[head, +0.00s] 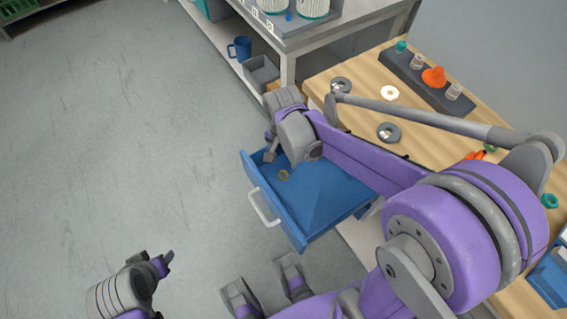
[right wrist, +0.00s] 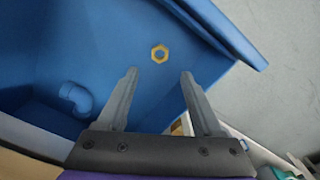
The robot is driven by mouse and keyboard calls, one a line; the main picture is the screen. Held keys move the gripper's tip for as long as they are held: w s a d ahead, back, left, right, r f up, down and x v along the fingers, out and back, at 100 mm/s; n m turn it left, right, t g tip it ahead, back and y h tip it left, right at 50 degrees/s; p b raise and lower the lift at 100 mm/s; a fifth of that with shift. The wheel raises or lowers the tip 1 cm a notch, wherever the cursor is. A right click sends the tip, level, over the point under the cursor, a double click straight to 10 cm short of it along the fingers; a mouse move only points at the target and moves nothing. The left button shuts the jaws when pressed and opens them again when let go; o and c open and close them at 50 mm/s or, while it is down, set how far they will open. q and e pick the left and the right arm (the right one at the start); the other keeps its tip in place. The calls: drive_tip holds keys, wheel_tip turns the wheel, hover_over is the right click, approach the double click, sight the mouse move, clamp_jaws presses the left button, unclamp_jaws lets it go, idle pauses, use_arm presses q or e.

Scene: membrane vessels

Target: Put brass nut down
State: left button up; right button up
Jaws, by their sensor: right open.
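The brass nut (head: 283,175) lies flat on the floor of the open blue drawer (head: 322,198). It also shows in the right wrist view (right wrist: 160,53), just beyond and between the fingertips. My right gripper (head: 268,157) is over the drawer's far left part. In the right wrist view its two fingers (right wrist: 160,74) are spread with nothing between them, apart from the nut. My left gripper (head: 168,258) is low at the bottom left, away from the drawer, and its jaws cannot be made out.
A shelf with a blue mug (head: 240,48) stands behind. The floor at left is clear.

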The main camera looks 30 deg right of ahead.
drive_tip(key=s+a+r+n+t, duration=0.1)
drive_tip(key=s+r+n+t, duration=0.1)
drive_tip(key=s+n, duration=0.3)
drive_tip(key=s+a+r+n+t, duration=0.1)
drive_tip(key=s+r+n+t, duration=0.1)
drive_tip(key=s+n, duration=0.4)
drive_tip(key=shift+s+a+r+t, duration=0.15)
drive_tip(key=shift+s+a+t, duration=0.25)
drive_tip(key=shift+t, duration=0.1)
